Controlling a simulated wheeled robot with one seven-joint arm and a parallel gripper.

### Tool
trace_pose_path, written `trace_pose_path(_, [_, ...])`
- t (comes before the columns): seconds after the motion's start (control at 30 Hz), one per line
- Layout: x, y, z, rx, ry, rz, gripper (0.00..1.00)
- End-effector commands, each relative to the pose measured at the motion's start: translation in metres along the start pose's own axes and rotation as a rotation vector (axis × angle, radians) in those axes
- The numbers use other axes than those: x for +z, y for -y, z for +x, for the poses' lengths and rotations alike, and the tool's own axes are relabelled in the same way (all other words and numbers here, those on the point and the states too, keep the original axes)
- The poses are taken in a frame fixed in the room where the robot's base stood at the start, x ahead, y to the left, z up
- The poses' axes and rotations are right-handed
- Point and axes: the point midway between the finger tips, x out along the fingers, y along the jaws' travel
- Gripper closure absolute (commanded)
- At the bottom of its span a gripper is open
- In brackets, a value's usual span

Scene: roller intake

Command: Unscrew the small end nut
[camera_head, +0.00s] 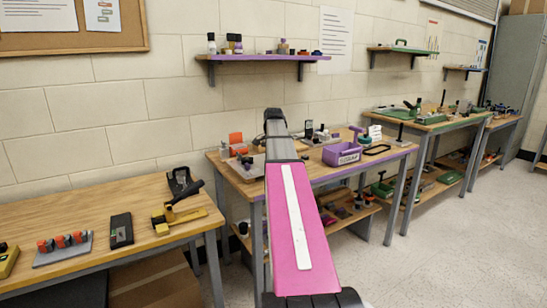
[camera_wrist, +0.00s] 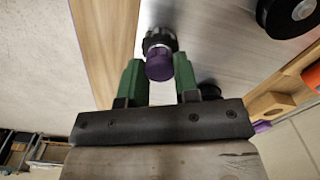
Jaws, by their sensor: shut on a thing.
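A small purple end nut (camera_wrist: 159,66) shows in the wrist view, at the near end of a dark shaft with a black ribbed collar (camera_wrist: 159,38) behind it. My gripper (camera_wrist: 160,62) has its two green fingers on either side of the purple nut, shut on it. The shaft stands over a grey metal plate (camera_wrist: 215,55). In the head view my pink arm reaches to the middle table, and its own links hide the gripper and the nut.
In the head view, a purple bin (camera_head: 342,155) stands on the middle table (camera_head: 375,165), right of my arm. A purple shelf (camera_head: 262,58) hangs above.

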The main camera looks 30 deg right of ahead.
Motion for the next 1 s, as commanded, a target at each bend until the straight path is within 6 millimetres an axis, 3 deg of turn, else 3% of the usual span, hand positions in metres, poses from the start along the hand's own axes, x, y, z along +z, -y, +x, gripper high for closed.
trace_pose_path(0.27, [0.0,0.0001,0.0,0.0,0.0,-0.034,1.0])
trace_pose_path(0.6, [0.0,-0.0002,-0.0003,0.0,0.0,-0.362,1.0])
trace_pose_path(0.9, [0.0,-0.0002,-0.0003,0.0,0.0,-0.398,1.0])
trace_pose_path(0.93, [0.0,-0.0002,-0.0003,0.0,0.0,-0.398,0.61])
trace_pose_path(1.0, [0.0,-0.0002,-0.0003,0.0,0.0,-0.398,0.41])
